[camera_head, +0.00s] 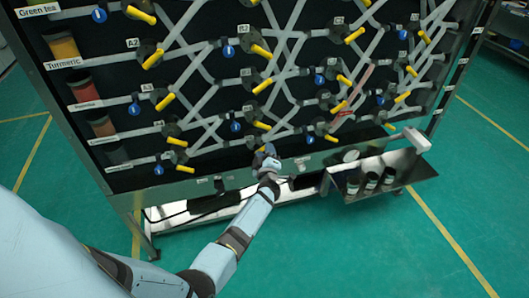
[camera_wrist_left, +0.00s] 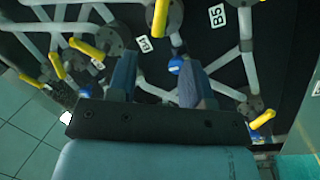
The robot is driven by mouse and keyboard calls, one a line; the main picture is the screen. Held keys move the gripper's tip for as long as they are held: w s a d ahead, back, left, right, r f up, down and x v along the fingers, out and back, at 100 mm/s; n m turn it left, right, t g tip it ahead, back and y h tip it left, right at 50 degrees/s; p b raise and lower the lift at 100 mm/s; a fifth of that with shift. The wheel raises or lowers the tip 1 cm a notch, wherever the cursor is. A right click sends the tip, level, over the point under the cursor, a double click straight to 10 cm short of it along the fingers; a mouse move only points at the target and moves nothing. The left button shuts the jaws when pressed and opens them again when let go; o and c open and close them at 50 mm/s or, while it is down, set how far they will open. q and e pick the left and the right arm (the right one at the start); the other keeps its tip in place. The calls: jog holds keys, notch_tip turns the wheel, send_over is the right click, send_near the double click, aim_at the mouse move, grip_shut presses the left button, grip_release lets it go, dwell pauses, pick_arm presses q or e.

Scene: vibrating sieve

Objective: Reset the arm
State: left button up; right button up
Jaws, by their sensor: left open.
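My left arm (camera_head: 245,220) reaches from the lower left up to the lower edge of the black pipe panel (camera_head: 215,125). My left gripper (camera_head: 266,154) is in front of the panel's bottom edge, near a low yellow handle (camera_head: 263,125). In the left wrist view the two fingers of the left gripper (camera_wrist_left: 160,75) stand apart with nothing held between them. Behind them are grey pipes, yellow handles (camera_wrist_left: 86,47), and a label B4 (camera_wrist_left: 144,44). I cannot tell whether a finger touches the panel. My right gripper is not in view.
Several jars, such as the turmeric jar (camera_head: 65,46), line the panel's left side. A metal side shelf (camera_head: 400,180) with several small dark containers (camera_head: 371,181) juts out to the right of the gripper. The green floor (camera_head: 330,250) in front is clear.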

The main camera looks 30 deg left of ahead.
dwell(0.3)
pick_arm(q)
jog(key=s+d+m+g+h, duration=0.1)
jog(key=s+d+m+h, duration=0.4)
jog(key=s, duration=0.7)
jog(key=s+d+f+m+g+h+p, duration=0.1)
jog(key=s+d+m+h, duration=0.3)
jog(key=s+d+m, duration=0.4)
jog(key=s+d+f+m+g+h+p, duration=0.1)
jog(key=s+d+m+h, duration=0.4)
jog(key=s, duration=1.2)
jog(key=d+m+g, duration=0.1)
jog(key=d+m, duration=0.1)
jog(key=shift+f+m+h, duration=0.2)
jog(key=shift+m+h, duration=0.1)
jog(key=shift+m, duration=0.1)
